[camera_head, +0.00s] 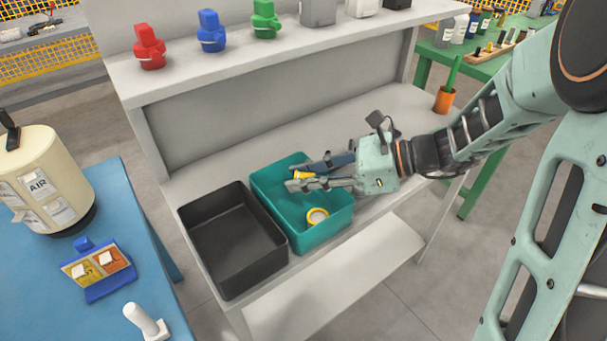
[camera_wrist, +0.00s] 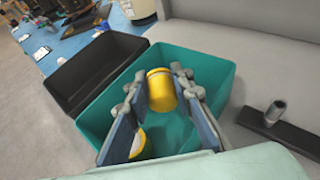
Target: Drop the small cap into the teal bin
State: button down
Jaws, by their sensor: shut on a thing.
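The small cap (camera_head: 302,174) is yellow and sits between the fingertips of my gripper (camera_head: 294,177). My gripper is shut on it and holds it over the teal bin (camera_head: 336,222). In the wrist view the cap (camera_wrist: 161,91) shows as a yellow cylinder between the two fingers, with the teal bin (camera_wrist: 219,75) around and below it. Another yellow round piece with a pale face (camera_head: 317,217) lies on the floor of the teal bin. In the wrist view this piece (camera_wrist: 138,145) is partly hidden by a finger.
An empty black bin (camera_head: 233,240) stands against the left of the teal bin on the grey bench. An upper shelf (camera_head: 180,77) with red, blue and green parts is behind. An orange cup (camera_head: 443,101) stands at the bench's right end. A blue table (camera_head: 125,190) is at left.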

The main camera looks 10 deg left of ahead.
jog(key=c, duration=1.6)
grip_release()
jog(key=v, duration=1.2)
